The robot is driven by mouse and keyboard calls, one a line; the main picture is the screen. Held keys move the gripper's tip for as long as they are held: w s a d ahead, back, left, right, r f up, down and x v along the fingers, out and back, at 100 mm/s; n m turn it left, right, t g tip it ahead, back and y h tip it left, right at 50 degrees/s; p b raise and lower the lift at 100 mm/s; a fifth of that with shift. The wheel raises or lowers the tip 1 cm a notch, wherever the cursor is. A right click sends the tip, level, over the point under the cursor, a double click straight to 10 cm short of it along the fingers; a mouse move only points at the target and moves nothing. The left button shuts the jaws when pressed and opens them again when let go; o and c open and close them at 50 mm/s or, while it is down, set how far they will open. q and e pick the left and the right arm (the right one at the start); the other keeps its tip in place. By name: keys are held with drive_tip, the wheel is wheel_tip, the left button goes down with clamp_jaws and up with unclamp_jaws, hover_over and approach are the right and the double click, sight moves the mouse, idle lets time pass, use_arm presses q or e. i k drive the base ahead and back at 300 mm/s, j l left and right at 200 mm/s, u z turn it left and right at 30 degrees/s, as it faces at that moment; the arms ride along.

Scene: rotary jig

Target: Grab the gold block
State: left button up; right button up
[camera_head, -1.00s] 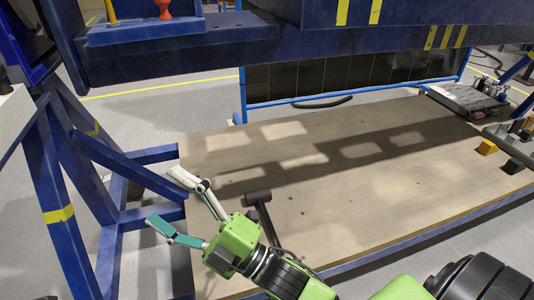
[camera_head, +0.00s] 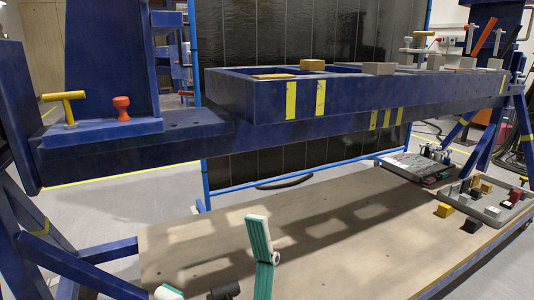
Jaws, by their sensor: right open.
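A gold block (camera_head: 444,210) sits on the wooden table at the right, just outside a grey tray. Other gold-coloured blocks show too: one (camera_head: 486,187) in the tray, and a more orange-brown one (camera_head: 312,65) on top of the blue beam frame. I cannot tell which one the task names. My right gripper (camera_head: 211,254) is at the bottom edge, over the table's near left part. Its teal fingers are spread apart with nothing between them. It is far to the left of the gold block on the table. My left gripper is out of view.
The grey tray (camera_head: 500,215) holds several small blocks. A black block (camera_head: 472,225) lies in front of it. The blue beam frame (camera_head: 220,99) spans above the wooden table (camera_head: 340,250). The table's middle is bare.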

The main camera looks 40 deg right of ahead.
sight(312, 65)
drive_tip(key=z, duration=1.55)
